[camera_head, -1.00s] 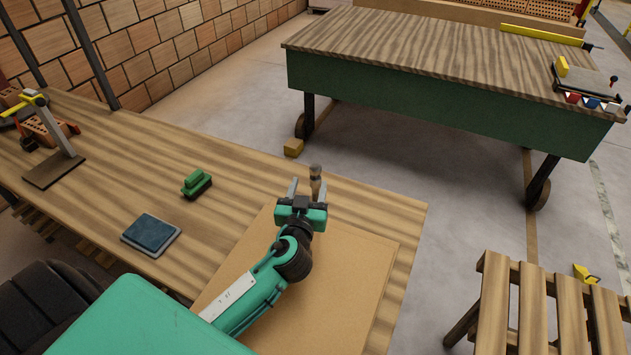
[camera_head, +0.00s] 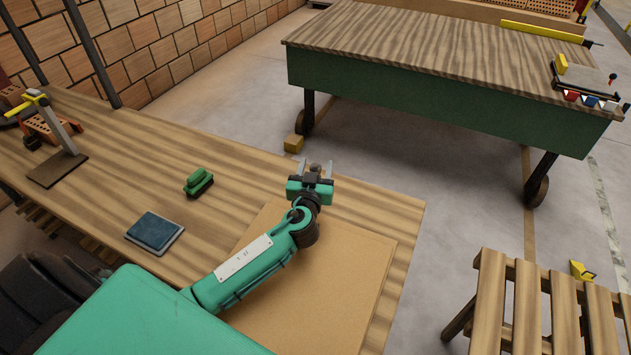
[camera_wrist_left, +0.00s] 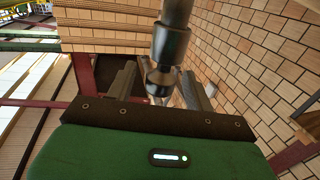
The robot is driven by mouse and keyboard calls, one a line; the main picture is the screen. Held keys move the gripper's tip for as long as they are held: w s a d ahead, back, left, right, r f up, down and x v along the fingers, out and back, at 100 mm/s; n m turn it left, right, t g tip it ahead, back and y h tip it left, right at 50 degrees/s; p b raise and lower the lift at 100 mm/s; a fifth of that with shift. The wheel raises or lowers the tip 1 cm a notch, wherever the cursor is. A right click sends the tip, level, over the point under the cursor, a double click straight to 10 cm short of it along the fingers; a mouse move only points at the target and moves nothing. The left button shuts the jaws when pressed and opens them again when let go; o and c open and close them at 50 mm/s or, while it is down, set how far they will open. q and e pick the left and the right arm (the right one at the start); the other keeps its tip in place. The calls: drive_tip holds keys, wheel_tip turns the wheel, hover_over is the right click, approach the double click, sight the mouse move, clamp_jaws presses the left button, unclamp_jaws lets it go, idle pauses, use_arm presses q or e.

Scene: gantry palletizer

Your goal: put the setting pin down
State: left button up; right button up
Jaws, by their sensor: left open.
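My left gripper (camera_head: 314,168) is at the far edge of the wooden bench (camera_head: 130,150), past the tan board. Its jaws are open, with one finger to each side of the setting pin. Whether the pin's far end touches the bench is hidden. My right gripper is not in view.
The tan board (camera_head: 350,270) lies on the bench under my left arm. A green brush (camera_head: 198,182), a blue pad (camera_head: 155,233) and a stand (camera_head: 58,165) are to the left. A green-sided table (camera_head: 440,100) stands beyond a floor gap.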

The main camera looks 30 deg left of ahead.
use_arm(q)
clamp_jaws()
drive_tip(key=shift+r, duration=0.1)
